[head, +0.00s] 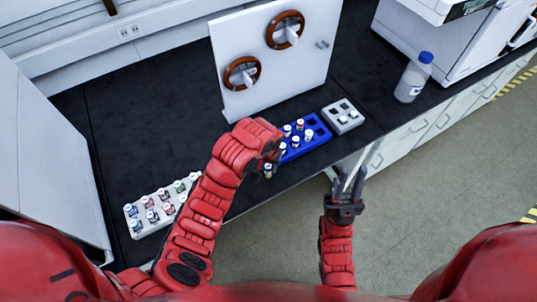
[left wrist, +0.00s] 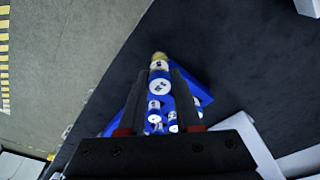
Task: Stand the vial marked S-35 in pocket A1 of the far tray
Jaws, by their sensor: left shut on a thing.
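My left gripper (head: 268,160) is shut on a vial (left wrist: 159,82) with a white cap and a tan end; its label is too small to read. In the head view the vial (head: 267,171) hangs at the near left edge of the blue tray. The blue tray (head: 318,130) holds several white-capped vials and shows empty pockets at its far right end. It also shows behind the held vial in the left wrist view (left wrist: 204,95). A small grey tray (head: 333,107) beyond it holds a few vials. My right gripper (head: 349,172) is open and empty, off the bench's front edge.
A pale rack (head: 134,232) with several vials stands at the bench's left. A white upright panel (head: 275,70) with two brown-ringed knobs stands behind the blue tray. A blue-capped bottle (head: 412,80) and a white instrument (head: 440,45) are at the right.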

